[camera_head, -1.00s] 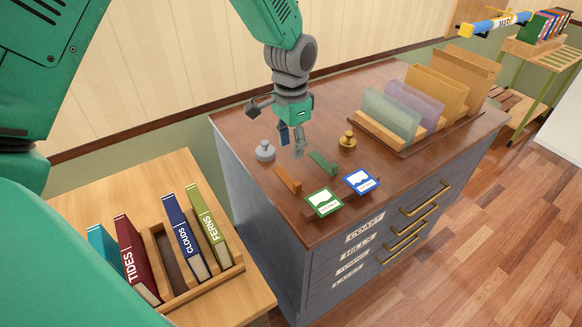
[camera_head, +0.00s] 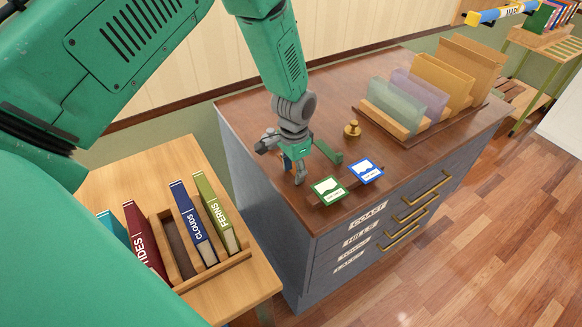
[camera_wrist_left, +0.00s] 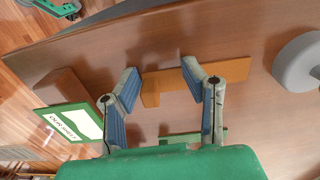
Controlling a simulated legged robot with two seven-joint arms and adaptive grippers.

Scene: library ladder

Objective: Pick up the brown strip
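The brown strip (camera_wrist_left: 168,81) lies on the wooden cabinet top (camera_wrist_left: 120,45). In the left wrist view it crosses the space between my left gripper's fingers and extends past the right one. My left gripper (camera_wrist_left: 160,72) is open, with a finger on either side of part of the strip; I see no clear contact. In the head view my left gripper (camera_head: 294,172) is low over the cabinet top and hides most of the strip.
A green strip (camera_head: 328,152) lies right of the gripper. Green-framed (camera_head: 328,188) and blue-framed (camera_head: 366,171) cards stand near the front edge. A brass weight (camera_head: 352,130) stands behind them. A grey round weight (camera_wrist_left: 299,62) is close by. Books (camera_head: 193,222) stand on the left table.

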